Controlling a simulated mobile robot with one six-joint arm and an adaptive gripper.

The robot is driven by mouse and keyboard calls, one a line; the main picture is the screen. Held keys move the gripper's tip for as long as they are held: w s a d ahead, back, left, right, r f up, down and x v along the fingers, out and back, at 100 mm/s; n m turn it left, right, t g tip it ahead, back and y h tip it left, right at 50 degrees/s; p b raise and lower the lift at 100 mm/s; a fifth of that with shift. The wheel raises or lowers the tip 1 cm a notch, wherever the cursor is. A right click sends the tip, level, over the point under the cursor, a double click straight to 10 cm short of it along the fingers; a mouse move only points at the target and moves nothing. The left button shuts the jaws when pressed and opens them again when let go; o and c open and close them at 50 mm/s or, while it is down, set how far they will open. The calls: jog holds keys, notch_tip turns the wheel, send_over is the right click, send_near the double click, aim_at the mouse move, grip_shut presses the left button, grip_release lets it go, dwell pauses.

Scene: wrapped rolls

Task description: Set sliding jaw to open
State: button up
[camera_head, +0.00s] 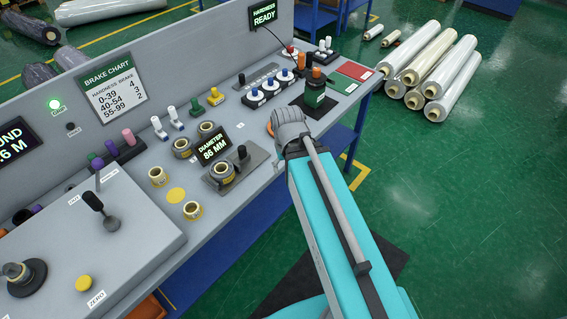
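A small measuring station stands on the bench, with a display reading "DIAMETER 86 MM" (212,147). Its grey base plate (246,171) holds a small yellow-cored roll (222,171). A dark upright piece with a black knob (242,152) stands at the right of the plate, close to the roll; it looks like the sliding jaw, but its gap to the roll is too small to tell. My teal arm reaches up from the lower right, and its grey rounded joint is over the bench's front edge, right of the station. My gripper's fingers do not show.
Small rolls (158,176) stand left of the station. A lever (101,209) rises from a grey box at the front left. A hardness display reads "READY" (263,15). A dark green-labelled cylinder (315,90) stands behind my arm. Large wrapped rolls (436,70) lie on the floor at right.

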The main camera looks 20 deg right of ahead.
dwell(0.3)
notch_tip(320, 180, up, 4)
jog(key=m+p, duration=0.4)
send_over(242, 147)
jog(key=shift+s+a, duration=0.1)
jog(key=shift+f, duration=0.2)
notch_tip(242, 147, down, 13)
jog(key=b, duration=1.3)
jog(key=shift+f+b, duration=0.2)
jog(key=shift+b, duration=0.2)
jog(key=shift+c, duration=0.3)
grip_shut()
